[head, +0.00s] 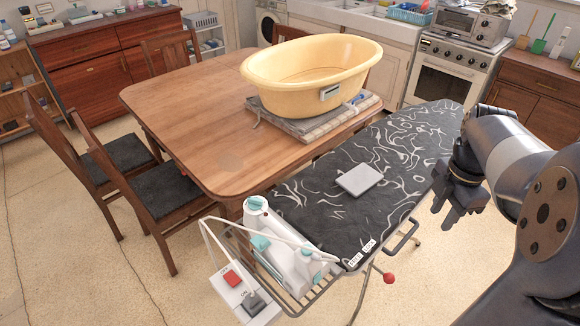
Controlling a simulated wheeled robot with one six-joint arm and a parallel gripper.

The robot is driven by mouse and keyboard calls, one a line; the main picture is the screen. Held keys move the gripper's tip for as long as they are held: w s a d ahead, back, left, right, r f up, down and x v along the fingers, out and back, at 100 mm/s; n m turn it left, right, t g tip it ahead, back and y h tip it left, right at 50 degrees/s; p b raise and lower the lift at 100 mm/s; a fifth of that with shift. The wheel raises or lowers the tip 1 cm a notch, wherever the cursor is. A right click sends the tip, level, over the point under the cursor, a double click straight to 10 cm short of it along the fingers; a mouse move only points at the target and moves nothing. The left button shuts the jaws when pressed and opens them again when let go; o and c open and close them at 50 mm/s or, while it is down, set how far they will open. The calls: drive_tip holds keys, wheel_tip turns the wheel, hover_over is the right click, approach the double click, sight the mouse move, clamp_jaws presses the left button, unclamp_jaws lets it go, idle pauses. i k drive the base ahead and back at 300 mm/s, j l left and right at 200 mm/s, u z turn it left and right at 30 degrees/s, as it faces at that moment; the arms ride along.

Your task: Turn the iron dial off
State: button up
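A white iron (290,252) with teal parts sits on the wire rest (325,288) at the near end of the ironing board (310,205). Small round teal-edged parts show on its body, but I cannot tell which is the dial or how it is set. A white cord arches over the iron towards a switch box (244,295) with a red button and "ON" lettering.
A grey pad (359,180) lies on the board. A red ball knob (389,278) sticks out below it. The wooden table (190,110) behind carries a yellow tub (310,65) on folded cloths. Chairs stand at the left. Floor is clear at the front left.

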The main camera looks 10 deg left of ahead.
sight(255, 204)
drive_tip(key=j+z, duration=0.35)
drive_tip(key=j, duration=0.7)
drive_tip(key=k+j+z, duration=0.1)
drive_tip(key=j+z, duration=0.25)
drive_tip(key=j, duration=0.75)
drive_tip(key=i+j+z, duration=0.1)
drive_tip(key=j, duration=0.85)
